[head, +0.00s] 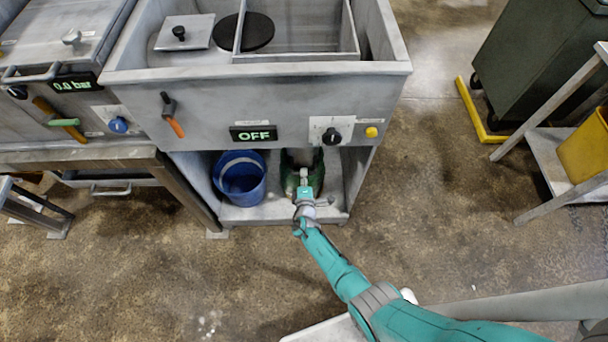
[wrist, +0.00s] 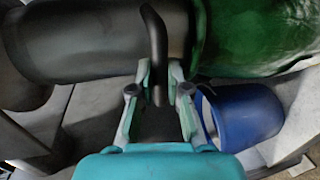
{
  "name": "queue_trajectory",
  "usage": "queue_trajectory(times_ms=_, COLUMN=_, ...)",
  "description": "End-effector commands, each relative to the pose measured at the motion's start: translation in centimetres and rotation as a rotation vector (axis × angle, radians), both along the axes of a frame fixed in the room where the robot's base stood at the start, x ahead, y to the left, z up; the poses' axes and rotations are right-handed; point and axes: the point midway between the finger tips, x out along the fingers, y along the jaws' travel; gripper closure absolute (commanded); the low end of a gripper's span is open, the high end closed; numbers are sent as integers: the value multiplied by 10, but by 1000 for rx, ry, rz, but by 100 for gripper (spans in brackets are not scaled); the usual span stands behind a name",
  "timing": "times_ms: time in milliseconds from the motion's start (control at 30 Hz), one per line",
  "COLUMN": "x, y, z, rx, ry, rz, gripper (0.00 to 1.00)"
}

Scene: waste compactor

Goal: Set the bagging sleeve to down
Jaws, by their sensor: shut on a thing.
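The bagging sleeve shows in the wrist view as a dark grey cylinder (wrist: 85,45) with a curved dark handle (wrist: 152,28) on its side. A shiny green bag-like part (wrist: 255,35) adjoins its right end there. In the head view the green part (head: 318,170) sits in the open bay under the machine, partly hidden by my arm. My gripper (wrist: 160,78) has its fingers on either side of the handle and is shut on it; in the head view my gripper (head: 304,181) is at the front of the bay.
A blue bucket (head: 240,178) stands left of the sleeve in the bay and also shows in the wrist view (wrist: 245,115). The machine front above carries a display reading OFF (head: 253,133), a black knob (head: 331,136) and an orange-handled lever (head: 172,118). Open floor lies in front.

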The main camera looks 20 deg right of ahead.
Motion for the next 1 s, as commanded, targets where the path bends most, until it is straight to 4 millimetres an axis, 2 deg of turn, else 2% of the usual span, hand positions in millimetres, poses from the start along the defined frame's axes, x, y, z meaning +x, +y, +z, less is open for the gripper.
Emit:
queue_trajectory(times_ms=233, x=-1, y=0, z=-1, rx=1, ry=2, rz=0, gripper=100)
queue_trajectory(times_ms=267, x=-1, y=0, z=-1, rx=1, ry=2, rz=0, gripper=77)
queue_trajectory(times_ms=333, x=-1, y=0, z=-1, rx=1, ry=2, rz=0, gripper=60)
queue_trajectory(times_ms=733, x=-3, y=1, z=0, rx=0, ry=1, rz=0, gripper=59)
queue_trajectory(times_ms=1000, x=-32, y=11, z=6, rx=0, ry=0, rz=2, gripper=59)
